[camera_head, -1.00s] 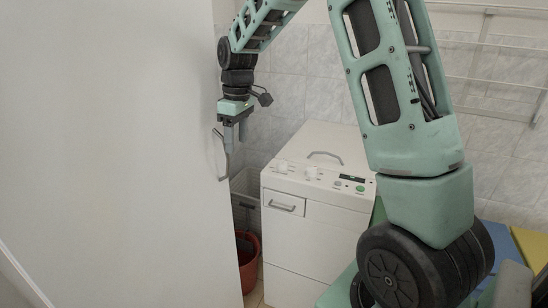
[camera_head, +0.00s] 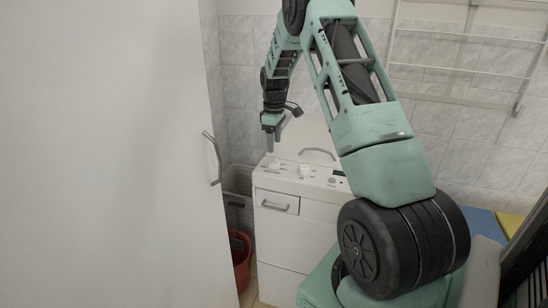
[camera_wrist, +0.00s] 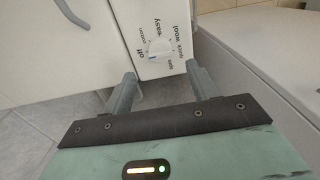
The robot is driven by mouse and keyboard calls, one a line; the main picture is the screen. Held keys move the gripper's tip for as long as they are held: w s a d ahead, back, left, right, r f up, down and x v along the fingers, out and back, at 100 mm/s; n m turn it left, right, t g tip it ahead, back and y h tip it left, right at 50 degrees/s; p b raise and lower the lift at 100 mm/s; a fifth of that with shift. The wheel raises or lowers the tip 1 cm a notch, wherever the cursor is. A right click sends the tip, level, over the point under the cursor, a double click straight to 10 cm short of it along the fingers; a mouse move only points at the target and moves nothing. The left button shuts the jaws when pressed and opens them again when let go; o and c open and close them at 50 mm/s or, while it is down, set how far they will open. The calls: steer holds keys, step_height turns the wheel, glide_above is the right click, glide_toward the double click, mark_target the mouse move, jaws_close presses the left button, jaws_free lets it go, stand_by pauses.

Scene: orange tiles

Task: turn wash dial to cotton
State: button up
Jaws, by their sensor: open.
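The white washing machine (camera_head: 285,225) stands against the tiled wall, with two pale dials on its top panel. The left dial (camera_head: 274,163) is just below my gripper (camera_head: 274,142); the second dial (camera_head: 305,170) is to its right. In the wrist view, a white dial (camera_wrist: 160,46) is ringed by words including off, cotton, easy, wool and quick. My gripper (camera_wrist: 161,72) is open and empty, its fingers pointing toward this dial with a gap between them and it. A small blue mark shows on the dial's lower-left side; which word it points at is unclear.
A large white door with a handle (camera_head: 213,158) fills the left. The drawer handle (camera_head: 275,203) and a top handle (camera_head: 317,153) stick out from the machine.

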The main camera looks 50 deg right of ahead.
mark_target(274, 159)
step_height(274, 159, down, 8)
steer(key=shift+r+p, duration=0.2)
steer(key=shift+p, duration=0.35)
steer(key=c, duration=1)
